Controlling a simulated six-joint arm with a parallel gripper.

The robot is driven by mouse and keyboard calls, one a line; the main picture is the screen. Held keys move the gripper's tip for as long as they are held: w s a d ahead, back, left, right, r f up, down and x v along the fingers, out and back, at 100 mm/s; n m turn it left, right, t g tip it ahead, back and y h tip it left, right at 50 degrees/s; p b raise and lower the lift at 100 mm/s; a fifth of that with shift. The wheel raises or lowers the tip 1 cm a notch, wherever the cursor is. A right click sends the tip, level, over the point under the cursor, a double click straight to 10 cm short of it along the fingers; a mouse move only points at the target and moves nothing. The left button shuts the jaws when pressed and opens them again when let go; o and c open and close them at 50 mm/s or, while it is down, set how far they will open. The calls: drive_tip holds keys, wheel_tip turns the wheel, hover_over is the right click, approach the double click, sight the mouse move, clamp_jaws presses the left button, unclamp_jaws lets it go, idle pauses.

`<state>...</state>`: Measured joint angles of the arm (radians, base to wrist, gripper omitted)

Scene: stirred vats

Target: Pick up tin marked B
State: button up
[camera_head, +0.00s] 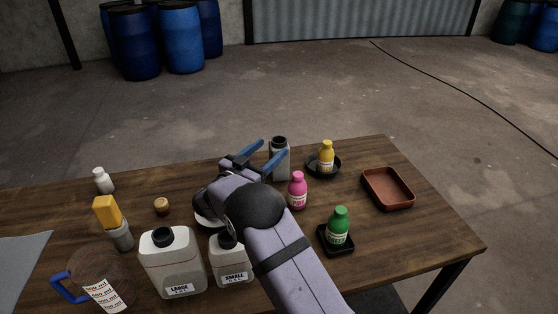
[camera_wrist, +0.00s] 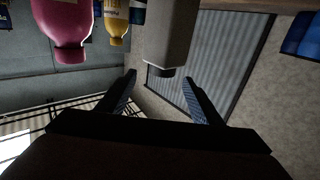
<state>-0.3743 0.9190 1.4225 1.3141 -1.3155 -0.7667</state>
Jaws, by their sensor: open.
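A grey tin-like container with a black cap (camera_head: 280,160) stands upright toward the back of the wooden table. I cannot read a letter B on it. In the wrist view it appears inverted as a pale grey body (camera_wrist: 170,35) with its black cap toward my fingers. My gripper (camera_head: 275,148) is open, its blue fingers pointing at the container from the front left. In the wrist view the gripper's fingers (camera_wrist: 159,77) are spread with nothing held, and the container shows between and beyond the tips. The right finger overlaps its lower part in the head view.
A pink bottle (camera_head: 297,191) stands close in front right of the container. A yellow bottle (camera_head: 326,156) in a black dish is to its right; a green bottle (camera_head: 338,227) and empty brown tray (camera_head: 388,189) lie further right. Large and small jugs (camera_head: 173,265) stand front left.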

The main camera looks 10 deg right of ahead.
sight(275, 144)
drive_tip(key=shift+p+x, duration=0.6)
drive_tip(key=shift+x, duration=2.7)
drive_tip(key=shift+w+a+f, duration=0.1)
drive_tip(key=shift+w+a, duration=0.05)
drive_tip(key=c, duration=1.5)
